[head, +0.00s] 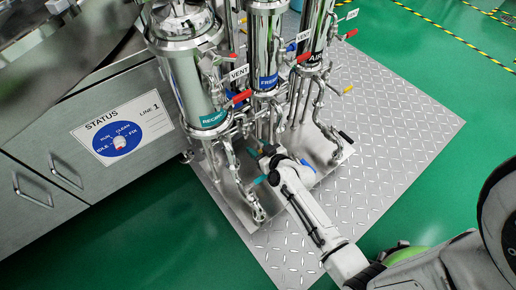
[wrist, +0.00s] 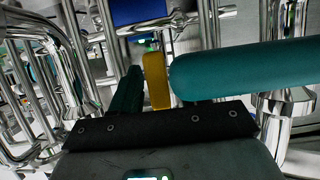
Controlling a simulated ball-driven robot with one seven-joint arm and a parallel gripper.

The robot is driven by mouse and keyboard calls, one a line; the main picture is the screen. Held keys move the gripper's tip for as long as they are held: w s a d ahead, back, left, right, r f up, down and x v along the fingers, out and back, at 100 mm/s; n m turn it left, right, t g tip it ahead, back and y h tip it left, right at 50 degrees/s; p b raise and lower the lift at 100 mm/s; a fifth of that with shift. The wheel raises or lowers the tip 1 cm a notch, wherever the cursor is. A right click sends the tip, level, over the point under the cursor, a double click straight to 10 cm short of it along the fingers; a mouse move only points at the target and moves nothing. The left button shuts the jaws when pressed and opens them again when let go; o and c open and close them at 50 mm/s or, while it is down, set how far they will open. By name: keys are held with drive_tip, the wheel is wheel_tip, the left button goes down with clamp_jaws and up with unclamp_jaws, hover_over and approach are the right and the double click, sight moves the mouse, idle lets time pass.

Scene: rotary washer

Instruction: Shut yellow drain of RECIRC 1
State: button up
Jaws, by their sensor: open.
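The RECIRC filter housing (head: 190,85) is a steel cylinder with a teal label in the head view. My gripper (head: 268,154) is low among the pipes, right of and below that housing. In the wrist view a yellow handle (wrist: 157,80) stands upright just ahead, right of the dark left finger (wrist: 127,92). It appears to be between my open fingers, but contact cannot be told. A thick teal handle (wrist: 245,70) crosses the right side close to the camera, and the right finger is not clearly visible. In the head view my gripper hides the yellow handle.
The FRESH housing (head: 266,50) and AIR housing (head: 312,35) stand to the right, with red and yellow handles. Steel pipes crowd around my gripper. A cabinet (head: 110,130) with a STATUS dial is at left. Diamond-plate floor (head: 400,130) at right is clear.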

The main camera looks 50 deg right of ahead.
drive_tip(key=shift+c, duration=0.3)
clamp_jaws()
drive_tip(key=p, duration=0.2)
drive_tip(key=d+n+h+p, duration=0.1)
drive_tip(key=p, duration=0.1)
drive_tip(key=shift+s+r+n, duration=0.2)
drive_tip(key=shift+r+n, duration=0.1)
drive_tip(key=shift+r, duration=0.05)
drive_tip(key=n+p, duration=0.1)
drive_tip(key=p, duration=0.2)
drive_tip(key=shift+d+h, duration=0.15)
drive_tip(key=shift+h, duration=0.25)
drive_tip(key=shift+d+f+p, duration=0.1)
drive_tip(key=shift+f+p, duration=0.05)
drive_tip(key=shift+p, duration=0.2)
drive_tip(key=shift+f, duration=0.1)
